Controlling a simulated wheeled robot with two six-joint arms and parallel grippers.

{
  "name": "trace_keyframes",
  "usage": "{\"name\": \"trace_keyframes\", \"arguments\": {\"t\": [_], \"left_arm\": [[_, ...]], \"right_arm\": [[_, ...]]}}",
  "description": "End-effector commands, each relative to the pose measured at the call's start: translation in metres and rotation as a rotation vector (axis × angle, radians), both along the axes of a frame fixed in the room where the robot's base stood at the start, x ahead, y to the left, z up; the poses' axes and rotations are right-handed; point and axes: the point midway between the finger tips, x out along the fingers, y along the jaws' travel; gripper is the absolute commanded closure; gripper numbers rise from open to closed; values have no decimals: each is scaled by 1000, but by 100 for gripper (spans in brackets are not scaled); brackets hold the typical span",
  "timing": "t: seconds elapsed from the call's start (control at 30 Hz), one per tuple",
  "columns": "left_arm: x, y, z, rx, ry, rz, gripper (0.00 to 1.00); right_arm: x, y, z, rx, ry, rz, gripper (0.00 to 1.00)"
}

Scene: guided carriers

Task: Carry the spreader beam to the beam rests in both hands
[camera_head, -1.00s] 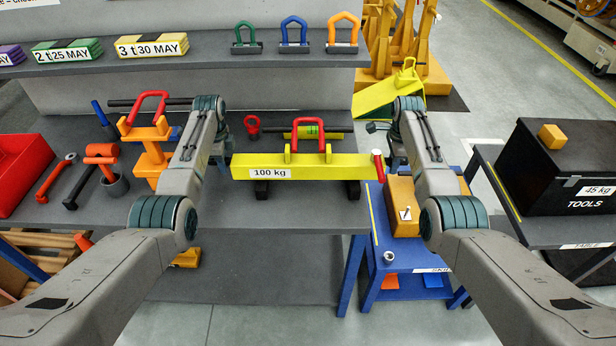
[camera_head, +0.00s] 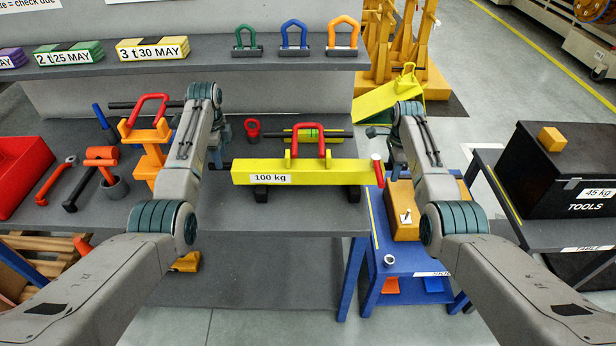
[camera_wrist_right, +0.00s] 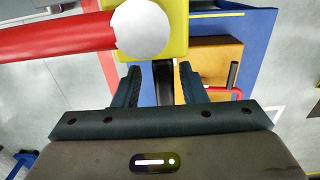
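The yellow spreader beam (camera_head: 335,172), marked 100 kg, lies level on two black blocks (camera_head: 261,192) on the grey bench. A red shackle (camera_head: 308,128) stands on its top, and a red rod (camera_head: 377,168) with a white end is at its right end. A short black bar sticks out of each end. My left gripper (camera_head: 217,158) is at the left bar; its fingers are too small to judge. My right gripper (camera_wrist_right: 162,88) is open, its fingers on either side of the right black bar with gaps showing. I cannot tell which supports are the beam rests.
A blue table (camera_head: 405,258) with an orange-brown box (camera_head: 403,222) stands below the beam's right end. An orange stand (camera_head: 150,150) with a red shackle is left of my left arm. A black tool box (camera_head: 565,175) is at right. A shelf (camera_head: 190,58) runs behind.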

Motion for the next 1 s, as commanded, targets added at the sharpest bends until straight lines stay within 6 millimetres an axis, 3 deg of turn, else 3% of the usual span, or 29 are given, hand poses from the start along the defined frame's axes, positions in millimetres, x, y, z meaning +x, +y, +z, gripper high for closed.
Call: {"name": "trace_keyframes", "arguments": {"t": [0.23, 0.53, 1.0], "left_arm": [[-1, 0, 50, 0, -4, 0, 62], [-2, 0, 70, 0, -2, 1, 62], [-2, 0, 70, 0, -2, 0, 62]], "right_arm": [[0, 0, 0, 0, 0, 0, 62], [1, 0, 7, 0, -1, 0, 62], [1, 0, 97, 0, -3, 0, 62]]}}
